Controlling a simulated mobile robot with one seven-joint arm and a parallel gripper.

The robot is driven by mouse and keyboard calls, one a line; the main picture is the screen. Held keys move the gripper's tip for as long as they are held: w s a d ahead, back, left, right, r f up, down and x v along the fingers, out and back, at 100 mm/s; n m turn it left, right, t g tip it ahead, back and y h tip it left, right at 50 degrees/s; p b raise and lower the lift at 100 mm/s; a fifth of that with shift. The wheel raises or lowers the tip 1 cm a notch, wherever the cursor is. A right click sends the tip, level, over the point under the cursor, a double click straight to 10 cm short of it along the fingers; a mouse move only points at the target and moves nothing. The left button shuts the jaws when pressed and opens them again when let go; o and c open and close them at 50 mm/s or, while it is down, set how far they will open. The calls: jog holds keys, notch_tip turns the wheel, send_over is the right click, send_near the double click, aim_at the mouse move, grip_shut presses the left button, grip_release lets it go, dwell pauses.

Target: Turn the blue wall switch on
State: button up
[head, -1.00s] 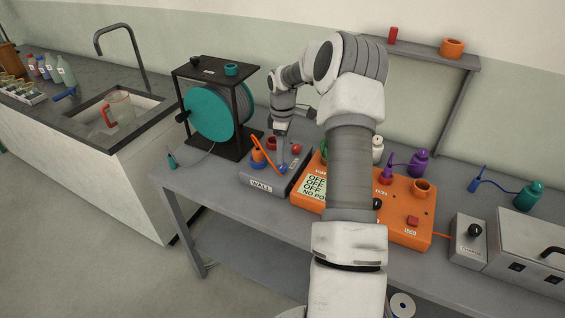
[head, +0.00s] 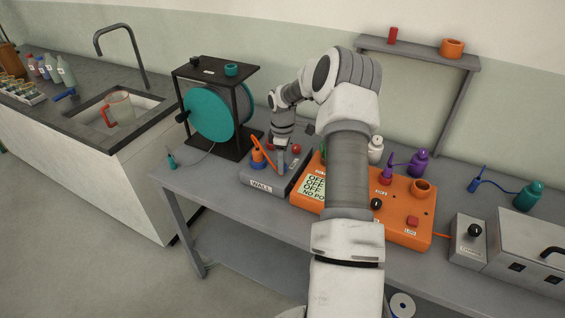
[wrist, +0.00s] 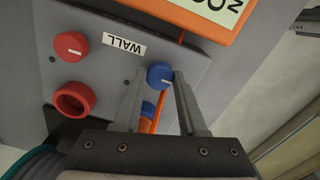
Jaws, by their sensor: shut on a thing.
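The blue wall switch is a round blue knob (wrist: 159,74) with a short white mark, on the grey box (head: 265,188) labelled WALL. In the wrist view the knob sits between the fingertips of my gripper (wrist: 158,76), which is shut on it. The mark lies toward the right side of the knob. In the head view my gripper (head: 281,167) reaches down to the top of the box, and the fingers mostly hide the knob. A blue socket (wrist: 148,107) with an orange lead in it shows between the fingers, behind the knob.
A red knob (wrist: 75,46) and a red socket (wrist: 74,98) share the box top. An orange unit (head: 402,225) with a display reading OFF stands close on the right. A teal cable reel (head: 208,112) stands behind left. Bench is clear at front left.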

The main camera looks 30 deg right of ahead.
grip_shut()
jog(key=m+b, duration=0.1)
jog(key=m, duration=0.3)
jog(key=m+b, duration=0.1)
jog(key=m, duration=0.3)
jog(key=shift+m+b, duration=0.3)
jog(key=m, duration=0.4)
jog(key=shift+m+b, duration=0.3)
jog(key=shift+b, duration=0.05)
jog(key=m, duration=0.4)
jog(key=shift+m, duration=0.3)
